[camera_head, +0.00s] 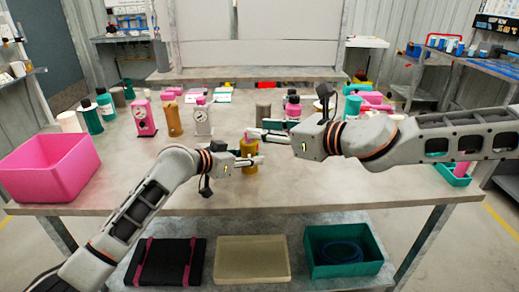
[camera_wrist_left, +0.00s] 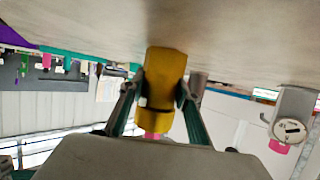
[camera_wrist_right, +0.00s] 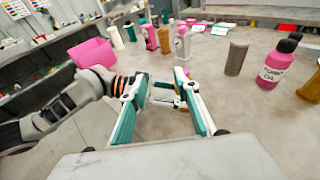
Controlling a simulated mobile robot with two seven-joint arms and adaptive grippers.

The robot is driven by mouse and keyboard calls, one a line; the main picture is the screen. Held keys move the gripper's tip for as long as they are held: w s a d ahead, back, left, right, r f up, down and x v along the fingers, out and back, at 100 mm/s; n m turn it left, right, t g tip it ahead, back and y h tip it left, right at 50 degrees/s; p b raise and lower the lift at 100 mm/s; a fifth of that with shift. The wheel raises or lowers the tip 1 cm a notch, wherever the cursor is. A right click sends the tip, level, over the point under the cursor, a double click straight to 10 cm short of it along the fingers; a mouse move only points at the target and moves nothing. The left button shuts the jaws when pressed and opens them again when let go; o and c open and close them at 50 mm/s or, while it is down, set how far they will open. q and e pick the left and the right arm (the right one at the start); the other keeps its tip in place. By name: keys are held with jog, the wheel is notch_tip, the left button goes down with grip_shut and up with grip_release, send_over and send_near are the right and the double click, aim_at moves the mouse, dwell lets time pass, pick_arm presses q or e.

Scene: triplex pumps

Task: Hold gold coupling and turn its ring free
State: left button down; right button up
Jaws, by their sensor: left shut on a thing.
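The gold coupling (camera_head: 249,150) stands near the front middle of the table, with a small pink part (camera_head: 247,134) at its top. My left gripper (camera_head: 250,163) is shut on it from the left. In the left wrist view the gold coupling (camera_wrist_left: 165,65) is between the fingers of my left gripper (camera_wrist_left: 158,92), and its pink end (camera_wrist_left: 152,135) points down the picture. My right gripper (camera_head: 256,131) is at the coupling's top, coming from the right. In the right wrist view my right gripper (camera_wrist_right: 162,80) has its fingers apart. The coupling is not clearly visible between them.
A pink bin (camera_head: 50,167) stands at the table's left. Gauges, bottles and cylinders stand farther back, including a white gauge (camera_head: 203,118) and an orange cylinder (camera_head: 174,120). A shelf below holds a teal bin (camera_head: 343,262).

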aim_at(255, 149)
jog(key=s+d+f+m+h, duration=0.2)
jog(key=d+f+h, duration=0.1)
jog(key=d+f, duration=0.25)
jog(key=x, duration=1.2)
jog(key=shift+w+r, duration=0.15)
jog(key=shift+w, duration=0.05)
jog(key=shift+t, duration=0.3)
grip_shut()
